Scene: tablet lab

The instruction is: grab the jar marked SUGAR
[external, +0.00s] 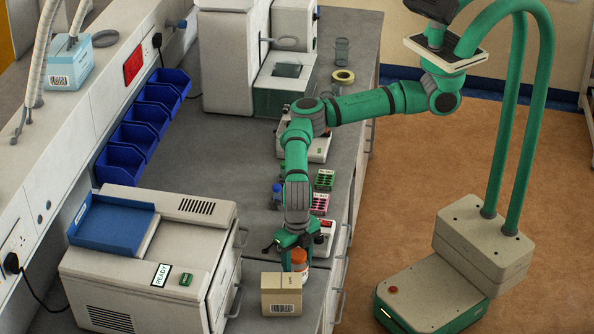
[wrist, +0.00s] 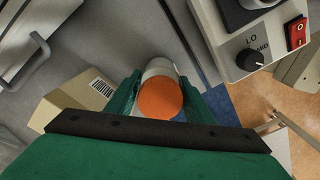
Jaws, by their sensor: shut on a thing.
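A jar with an orange lid (external: 299,255) and a pale body stands on the grey bench at the front, behind a cardboard box. In the wrist view its orange lid (wrist: 160,98) sits between the green fingers, with part of the pale body showing above it. My gripper (external: 296,246) reaches down from above and is shut on this jar. Its fingers (wrist: 160,100) lie on either side of the lid. No SUGAR marking can be read in either view; the lid faces the wrist camera.
The cardboard box (external: 282,294) stands close to the jar; it also shows in the wrist view (wrist: 78,104). A white machine with a READY label (external: 161,274) stands left. A device with a knob (wrist: 250,58) is close on the other side. Pink (external: 319,204) and green (external: 324,180) racks lie behind.

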